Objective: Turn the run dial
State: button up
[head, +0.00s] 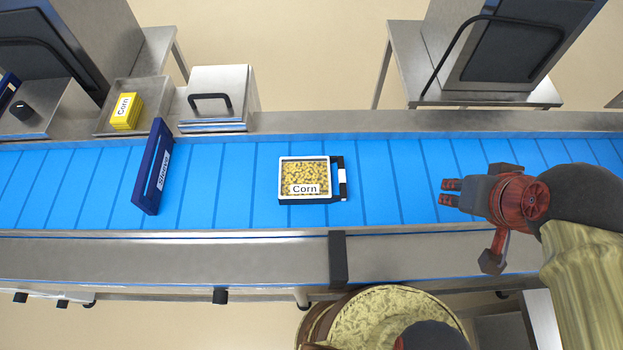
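A small black dial (22,110) sits on the sloped top of a steel box (42,124) at the far left, behind the blue conveyor. I take it to be the run dial; no label on it is readable. My gripper (450,192) is over the right part of the conveyor, pointing left, far from the dial. Its two dark fingertips show close together with a narrow gap and nothing visible between them. From this angle I cannot tell how far open they are.
A corn tray (305,178) in a dark holder sits mid-belt on the conveyor (230,185). A blue upright frame (153,168) stands across the belt.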

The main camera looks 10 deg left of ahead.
aim_at(19, 298)
jog(key=k+l+u, duration=0.3)
jog(key=k+l, duration=0.2)
jog(key=k, duration=0.3)
jog(key=k+l+u, duration=0.35)
jog(key=k, duration=0.5)
jog(key=k+u, duration=0.3)
jog(key=k, duration=0.55)
jog(key=u, duration=1.45)
jog(key=i+j+z, duration=0.1)
jog(key=i, duration=0.45)
jog(key=i+j+z, duration=0.1)
jog(key=i, duration=0.45)
jog(key=i+j+z, duration=0.1)
jog(key=i, duration=0.4)
jog(key=i+j, duration=0.3)
jog(key=i, duration=0.25)
jog(key=i+j+z, duration=0.15)
jog(key=i, duration=0.35)
jog(key=i+j+z, duration=0.1)
jog(key=i+j, duration=0.2)
jog(key=i, duration=0.25)
jog(key=i+j+z, duration=0.1)
jog(key=i+j, duration=0.2)
jog(key=i, duration=0.2)
